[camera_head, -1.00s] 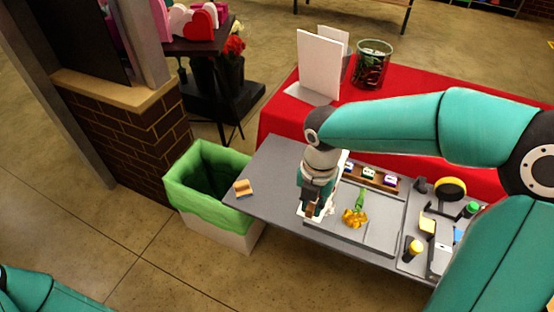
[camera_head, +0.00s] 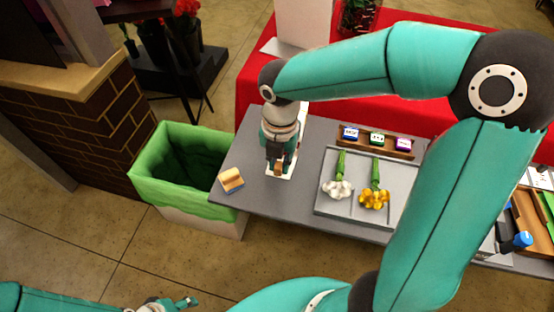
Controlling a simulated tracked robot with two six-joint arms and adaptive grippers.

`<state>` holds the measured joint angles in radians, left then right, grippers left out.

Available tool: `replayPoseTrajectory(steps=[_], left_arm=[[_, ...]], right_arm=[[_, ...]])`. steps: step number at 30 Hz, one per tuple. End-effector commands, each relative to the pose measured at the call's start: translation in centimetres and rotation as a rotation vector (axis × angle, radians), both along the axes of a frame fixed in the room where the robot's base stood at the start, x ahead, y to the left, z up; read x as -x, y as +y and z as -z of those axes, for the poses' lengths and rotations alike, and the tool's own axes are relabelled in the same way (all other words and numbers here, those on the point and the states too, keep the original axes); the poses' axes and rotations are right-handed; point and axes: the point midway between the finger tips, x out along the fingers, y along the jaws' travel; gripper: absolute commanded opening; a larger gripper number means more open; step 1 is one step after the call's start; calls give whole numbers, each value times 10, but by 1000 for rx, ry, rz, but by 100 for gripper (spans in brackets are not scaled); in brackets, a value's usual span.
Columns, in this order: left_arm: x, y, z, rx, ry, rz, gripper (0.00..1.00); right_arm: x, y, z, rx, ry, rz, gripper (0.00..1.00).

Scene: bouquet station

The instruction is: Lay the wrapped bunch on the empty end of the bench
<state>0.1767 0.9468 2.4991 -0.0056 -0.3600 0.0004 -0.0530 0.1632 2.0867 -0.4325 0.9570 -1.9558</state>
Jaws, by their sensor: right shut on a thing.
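My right gripper (camera_head: 279,172) is shut on the wrapped bunch (camera_head: 292,167), over the grey bench (camera_head: 325,130) left of the tray. Only pale wrap edges show beside the fingers; the gripper and wrist hide most of the bunch. I cannot tell whether it touches the bench. The bench's left end is bare around a small tan-and-brown block (camera_head: 231,180). My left gripper (camera_head: 184,304) is at the bottom edge, away from the bench, and its opening is unclear.
A grey tray (camera_head: 329,205) holds a white flower (camera_head: 337,188) and a yellow flower (camera_head: 374,196). A wooden rack (camera_head: 400,153) with small coloured items stands behind. A green-lined bin (camera_head: 160,190) adjoins the bench's left end. A red-covered table (camera_head: 430,30) is behind.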

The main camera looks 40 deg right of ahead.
Motion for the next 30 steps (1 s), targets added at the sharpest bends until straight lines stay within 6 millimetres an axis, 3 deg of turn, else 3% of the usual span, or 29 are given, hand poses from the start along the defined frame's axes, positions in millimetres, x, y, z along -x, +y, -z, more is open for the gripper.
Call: replayPoseTrajectory(steps=[18, 30], left_arm=[[0, 0, 49, 0, 0, 0, 49], [0, 0, 65, 0, -1, 0, 49]], right_arm=[[-1, 2, 53, -1, -1, -6, 0], [-2, 3, 78, -1, -1, -7, 0]])
